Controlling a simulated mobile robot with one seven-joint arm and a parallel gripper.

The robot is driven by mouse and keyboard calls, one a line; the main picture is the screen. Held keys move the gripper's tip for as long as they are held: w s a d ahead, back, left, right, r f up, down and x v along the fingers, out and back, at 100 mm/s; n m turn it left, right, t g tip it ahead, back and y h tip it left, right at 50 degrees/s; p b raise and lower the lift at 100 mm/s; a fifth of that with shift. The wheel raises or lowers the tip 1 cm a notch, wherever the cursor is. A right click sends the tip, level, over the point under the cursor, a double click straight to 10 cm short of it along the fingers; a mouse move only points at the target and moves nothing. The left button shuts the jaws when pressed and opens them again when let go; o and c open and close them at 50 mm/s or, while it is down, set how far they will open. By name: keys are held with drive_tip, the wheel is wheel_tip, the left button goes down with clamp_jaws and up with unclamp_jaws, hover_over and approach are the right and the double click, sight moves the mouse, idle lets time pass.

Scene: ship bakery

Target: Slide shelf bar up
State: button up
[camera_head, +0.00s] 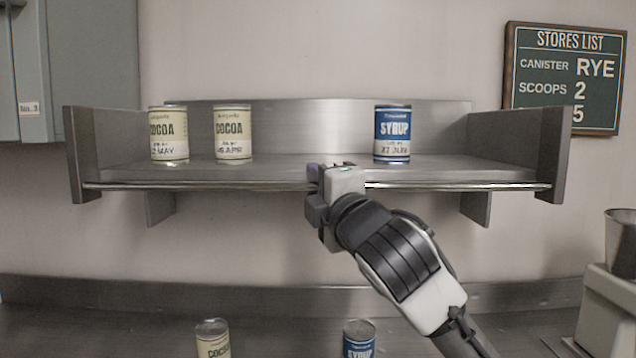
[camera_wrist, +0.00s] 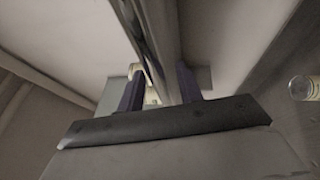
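The shelf bar (camera_head: 450,187) is a thin, shiny metal rod running level along the front edge of the steel shelf (camera_head: 285,172). My gripper (camera_head: 318,182) is at the bar near the middle of the shelf front, and its body hides a short stretch of the bar. In the wrist view, the two dark purple fingers of my gripper (camera_wrist: 160,90) stand apart, with the long metal edge of the bar and shelf (camera_wrist: 150,40) passing between them. The left finger shows a gap to this edge. The right finger lies close to it; contact cannot be told.
Two cocoa cans (camera_head: 169,145) (camera_head: 233,145) and a blue syrup can (camera_head: 393,145) stand on the shelf. Below, a cocoa can (camera_head: 212,340) and a syrup can (camera_head: 359,340) stand on the counter. A stores list board (camera_head: 560,105) hangs right.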

clamp_jaws()
idle(0.3)
wheel_tip(320, 180, up, 9)
drive_tip(key=p, duration=0.5)
drive_tip(key=shift+f, duration=0.3)
unclamp_jaws()
